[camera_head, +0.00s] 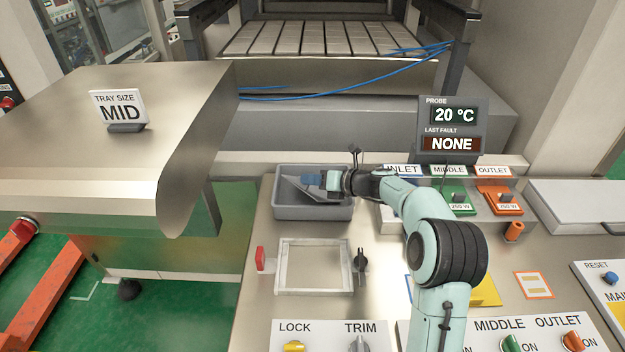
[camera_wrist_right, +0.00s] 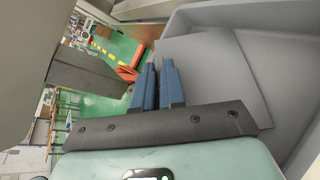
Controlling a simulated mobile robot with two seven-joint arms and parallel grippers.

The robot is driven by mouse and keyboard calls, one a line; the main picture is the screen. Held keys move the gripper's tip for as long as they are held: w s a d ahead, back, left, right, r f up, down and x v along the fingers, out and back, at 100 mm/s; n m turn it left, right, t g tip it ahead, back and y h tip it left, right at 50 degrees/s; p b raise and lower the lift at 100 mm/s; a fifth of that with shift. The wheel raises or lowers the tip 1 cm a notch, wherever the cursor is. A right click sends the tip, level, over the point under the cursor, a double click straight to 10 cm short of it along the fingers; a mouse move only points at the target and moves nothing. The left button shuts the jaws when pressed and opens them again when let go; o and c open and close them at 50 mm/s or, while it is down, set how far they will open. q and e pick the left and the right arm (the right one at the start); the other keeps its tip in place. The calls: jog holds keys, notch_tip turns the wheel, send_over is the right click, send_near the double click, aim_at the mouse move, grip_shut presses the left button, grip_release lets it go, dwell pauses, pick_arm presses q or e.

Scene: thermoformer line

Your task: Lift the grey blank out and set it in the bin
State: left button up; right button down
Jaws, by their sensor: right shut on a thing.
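The grey blank (camera_head: 297,188) is a thin flat sheet, tilted inside the grey bin (camera_head: 300,213). My right gripper (camera_head: 313,180) reaches in from the right, its blue fingers over the bin and shut on the blank. In the right wrist view the blue fingers (camera_wrist_right: 158,85) are close together, with the blank (camera_wrist_right: 215,75) beside and behind them inside the bin walls (camera_wrist_right: 290,18). The fingers hide part of its edge. I cannot tell whether the blank touches the bin floor. My left gripper is not in view.
A pale square frame (camera_head: 314,291) in front of the bin looks empty, with a red clamp (camera_head: 260,259) and black knob (camera_head: 361,259) beside it. A display (camera_head: 452,130) and coloured connectors stand right of the bin. A metal hood (camera_head: 100,170) is at left.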

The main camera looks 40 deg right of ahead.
jog(key=c, duration=1.1)
grip_release()
jog(key=v, duration=1.3)
jog(key=shift+s+d+r+b, duration=0.1)
jog(key=shift+s+b, duration=0.1)
jog(key=shift+b, duration=0.2)
